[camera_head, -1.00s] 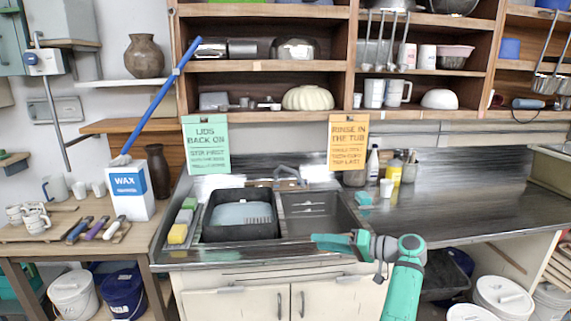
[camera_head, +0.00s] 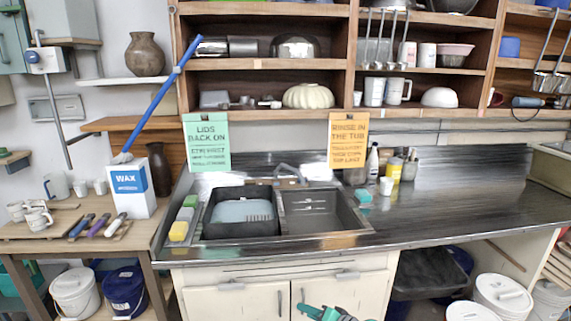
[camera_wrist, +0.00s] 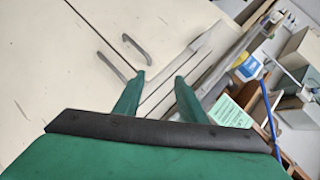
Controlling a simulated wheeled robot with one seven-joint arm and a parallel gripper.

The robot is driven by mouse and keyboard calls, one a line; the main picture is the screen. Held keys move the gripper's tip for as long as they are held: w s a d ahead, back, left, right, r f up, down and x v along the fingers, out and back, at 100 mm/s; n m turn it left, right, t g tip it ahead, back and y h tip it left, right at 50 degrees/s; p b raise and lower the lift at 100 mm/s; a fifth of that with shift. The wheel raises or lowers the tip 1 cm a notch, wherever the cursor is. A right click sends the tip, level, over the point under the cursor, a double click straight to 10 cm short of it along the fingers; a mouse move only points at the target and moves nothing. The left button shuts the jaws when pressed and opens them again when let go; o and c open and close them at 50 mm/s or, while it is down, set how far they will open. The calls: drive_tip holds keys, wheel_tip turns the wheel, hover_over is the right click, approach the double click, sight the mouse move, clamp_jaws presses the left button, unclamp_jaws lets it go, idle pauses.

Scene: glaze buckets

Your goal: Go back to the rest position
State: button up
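My gripper (camera_wrist: 160,88) shows in the wrist view with its two green fingers apart and nothing between them. It faces the cream cabinet doors (camera_wrist: 60,90) under the sink counter, with the door handles (camera_wrist: 124,47) ahead of it. In the head view only a small green part of my arm (camera_head: 326,313) shows at the bottom edge, in front of the cabinet doors (camera_head: 285,300).
The steel counter (camera_head: 450,205) with its sink (camera_head: 315,210) and black tub (camera_head: 240,190) stands above. White lidded buckets (camera_head: 503,295) stand under the counter at right. A white bucket (camera_head: 75,290) and a blue bucket (camera_head: 124,290) stand under the wooden table (camera_head: 90,245) at left.

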drive_tip(key=s+a+f+m+h, duration=0.1)
drive_tip(key=s+f+h, duration=0.1)
drive_tip(key=s+f, duration=0.6)
drive_tip(key=s+a+f+m+h, duration=0.1)
drive_tip(key=s+a+f+h, duration=0.1)
drive_tip(key=s+f, duration=0.55)
drive_tip(key=s+a+f+t+h, duration=0.1)
drive_tip(key=s+f+h, duration=0.15)
drive_tip(key=s, duration=0.55)
drive_tip(key=s+f+h, duration=0.1)
drive_tip(key=s+f, duration=0.2)
drive_tip(key=s, duration=0.5)
drive_tip(key=s+a+r+n+t+h, duration=0.1)
drive_tip(key=s+r, duration=0.3)
drive_tip(key=s, duration=0.4)
drive_tip(key=s+a+r+n+t+h, duration=0.1)
drive_tip(key=s+r, duration=0.3)
drive_tip(key=s, duration=0.4)
drive_tip(key=s+a+r+n+t, duration=0.1)
drive_tip(key=s+r, duration=0.4)
drive_tip(key=r, duration=0.4)
drive_tip(key=s+a+r+n+t, duration=0.1)
drive_tip(key=s+r+n, duration=0.1)
drive_tip(key=s+r, duration=0.4)
wheel_tip(320, 180, up, 3)
drive_tip(key=shift+s+a+r+t+y, duration=0.1)
drive_tip(key=shift+s+a+t+y, duration=0.05)
drive_tip(key=shift+t+y, duration=0.2)
